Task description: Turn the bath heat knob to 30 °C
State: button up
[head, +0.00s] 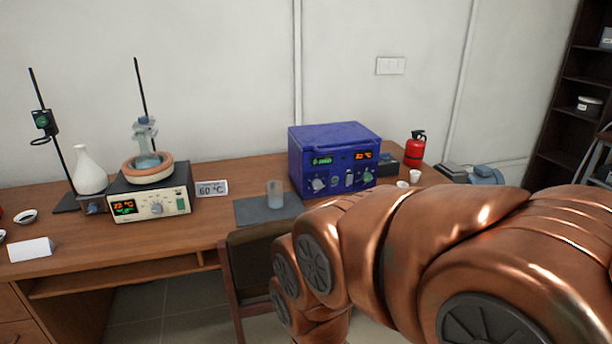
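On the left of the desk, a hot-plate unit (150,197) carries an orange-brown ring-shaped bath (148,170) with glassware standing in it. The knob's setting cannot be read. No knob is labelled legibly as bath heat. My copper-coloured arm fills the lower right, and my gripper is not in view. No contact with the knob shows.
A blue box unit (334,160) with displays and several knobs stands to the right. A "60 °C" card (212,188), a beaker (274,193) on a dark mat, a white flask (89,170) and stand rods are nearby. A chair (250,262) stands before the desk. A red extinguisher (415,147) is farther right.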

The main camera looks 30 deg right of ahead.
aim_at(366, 177)
jog(key=u, duration=0.25)
jog(key=i, duration=0.65)
jog(key=z, duration=0.55)
jog(key=i, duration=0.6)
jog(key=z, duration=0.85)
jog(key=i, duration=0.55)
jog(key=z, duration=0.05)
